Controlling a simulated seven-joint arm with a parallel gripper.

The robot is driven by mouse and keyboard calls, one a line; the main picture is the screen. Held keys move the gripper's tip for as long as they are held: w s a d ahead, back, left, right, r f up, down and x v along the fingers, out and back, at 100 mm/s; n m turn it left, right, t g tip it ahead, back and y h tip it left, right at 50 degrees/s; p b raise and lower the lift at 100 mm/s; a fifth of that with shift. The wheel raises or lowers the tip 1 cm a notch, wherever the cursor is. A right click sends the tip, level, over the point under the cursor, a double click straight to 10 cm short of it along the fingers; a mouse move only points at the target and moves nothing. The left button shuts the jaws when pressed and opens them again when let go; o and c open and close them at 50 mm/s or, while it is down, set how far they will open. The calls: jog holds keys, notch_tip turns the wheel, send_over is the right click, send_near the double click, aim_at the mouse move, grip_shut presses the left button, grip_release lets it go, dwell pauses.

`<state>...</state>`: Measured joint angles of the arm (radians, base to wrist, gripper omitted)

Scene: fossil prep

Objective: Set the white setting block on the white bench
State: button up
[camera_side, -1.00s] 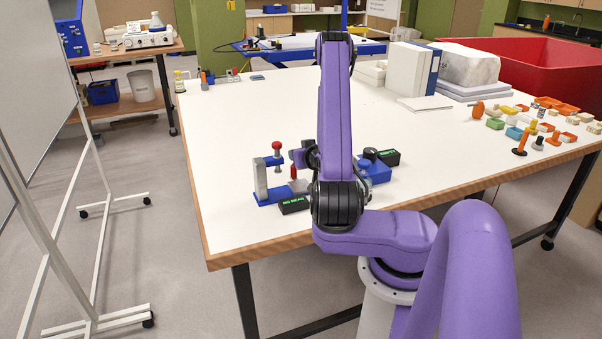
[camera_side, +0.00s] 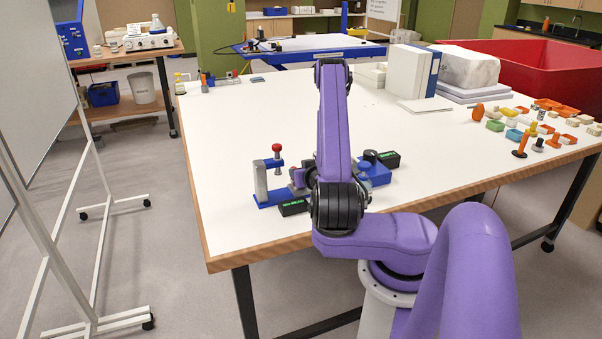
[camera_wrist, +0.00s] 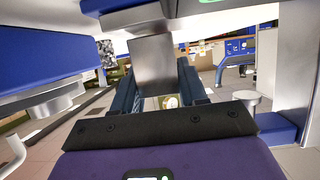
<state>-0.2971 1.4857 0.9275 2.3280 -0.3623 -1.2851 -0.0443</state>
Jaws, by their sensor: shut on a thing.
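In the wrist view my gripper (camera_wrist: 164,85) shows as two dark fingers close on either side of a smooth grey block (camera_wrist: 155,62). I cannot tell whether this is the white setting block, and nothing else in view is clearly that block. In the side view my arm hides most of the gripper, which is low between two blue fixtures at the front left of the white bench (camera_side: 240,120). The left fixture (camera_side: 260,182) has a pale post, a blue arm and a red knob. The right fixture (camera_side: 375,174) is partly hidden behind my arm.
Small black displays (camera_side: 293,207) with green readouts stand by the fixtures. Blue fixture parts (camera_wrist: 40,70) and a metal post (camera_wrist: 293,70) crowd both sides in the wrist view. Binders (camera_side: 412,72) and several small coloured parts lie at the back and right. The bench's left middle is clear.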

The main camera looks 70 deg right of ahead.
jog(key=shift+f, duration=0.2)
jog(key=o, duration=1.2)
jog(key=shift+c, duration=0.2)
jog(key=shift+v, duration=3.8)
